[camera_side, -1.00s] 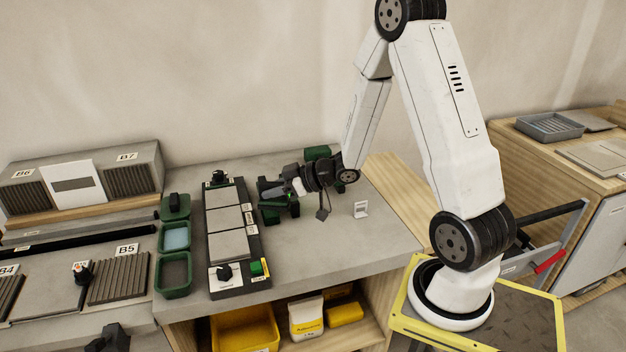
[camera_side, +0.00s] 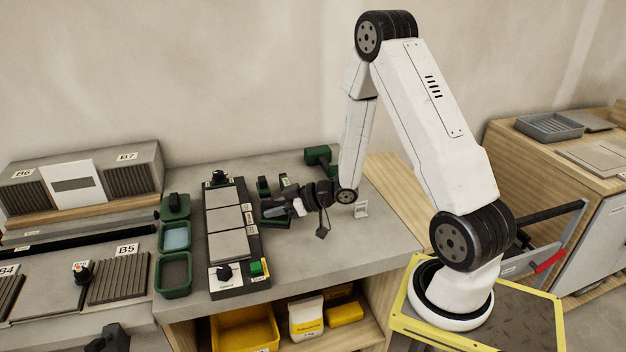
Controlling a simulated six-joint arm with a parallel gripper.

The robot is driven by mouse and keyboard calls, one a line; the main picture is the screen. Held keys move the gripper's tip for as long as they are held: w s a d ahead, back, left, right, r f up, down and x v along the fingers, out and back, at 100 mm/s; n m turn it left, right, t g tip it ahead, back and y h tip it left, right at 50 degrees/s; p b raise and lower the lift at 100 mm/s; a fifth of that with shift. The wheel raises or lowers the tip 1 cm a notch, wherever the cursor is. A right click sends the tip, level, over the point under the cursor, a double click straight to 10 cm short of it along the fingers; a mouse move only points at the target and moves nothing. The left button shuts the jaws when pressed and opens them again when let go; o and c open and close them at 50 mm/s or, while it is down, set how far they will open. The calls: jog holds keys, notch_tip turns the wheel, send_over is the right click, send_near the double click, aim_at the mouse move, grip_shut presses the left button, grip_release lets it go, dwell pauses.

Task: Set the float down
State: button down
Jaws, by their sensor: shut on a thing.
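My gripper (camera_side: 271,208) is shut beside the right side of the dark tile rack, low over the bench. What it holds is dark, small and mostly hidden by the jaws; I take it to be the float. Green blocks (camera_side: 263,187) stand just behind the gripper. I cannot tell whether the held thing touches the bench (camera_side: 330,255).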

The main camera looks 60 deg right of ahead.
aim_at(283, 217)
jog(key=shift+f, duration=1.2)
jog(key=shift+f, duration=0.25)
jog(key=shift+s+f, duration=0.15)
jog(key=shift+f, duration=0.15)
jog(key=shift+c, duration=2.4)
grip_release()
jog(key=shift+w+r, duration=0.2)
jog(key=shift+r, duration=0.25)
jog(key=shift+s+d+r, duration=0.15)
jog(key=shift+s+d, duration=0.05)
jog(key=shift+s, duration=0.1)
jog(key=v, duration=1.1)
jog(key=shift+s+r, duration=0.15)
jog(key=shift+s, duration=0.05)
